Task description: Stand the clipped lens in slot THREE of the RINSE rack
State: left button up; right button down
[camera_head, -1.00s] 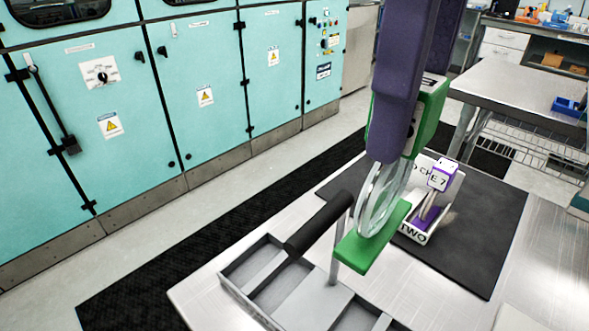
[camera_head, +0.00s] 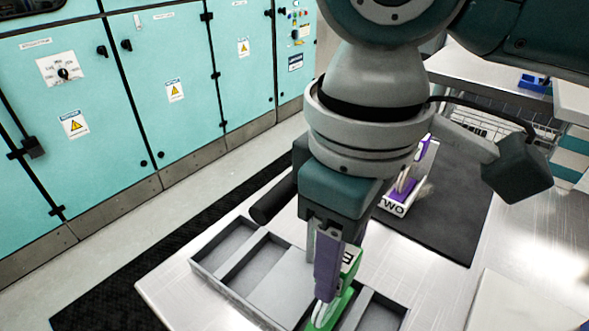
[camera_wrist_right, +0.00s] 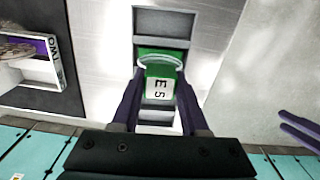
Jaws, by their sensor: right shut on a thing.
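My right gripper (camera_head: 325,290) points down and is shut on a green clip (camera_head: 338,306) over the grey compartmented tray. The clip also shows between the purple fingers in the right wrist view (camera_wrist_right: 160,70), with white-label marks that look like E and 5. A clear lens rim (camera_wrist_right: 160,57) shows at the clip there; most of the lens is hidden. Whether the clip touches the tray (camera_head: 262,242) I cannot tell. No RINSE or THREE marking is readable. My left gripper (camera_wrist_right: 285,121) shows only in the right wrist view, two purple fingers apart with nothing between them.
A white holder marked TWO (camera_head: 392,207) with a purple clip (camera_head: 405,182) stands on a black mat (camera_head: 445,225), partly behind my right arm. The metal table right of the tray is clear.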

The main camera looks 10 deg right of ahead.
jog(key=shift+f, duration=0.2)
jog(key=shift+c, duration=2.1)
grip_release()
notch_tip(320, 180, up, 12)
jog(key=p, duration=0.1)
jog(key=shift+r, duration=0.1)
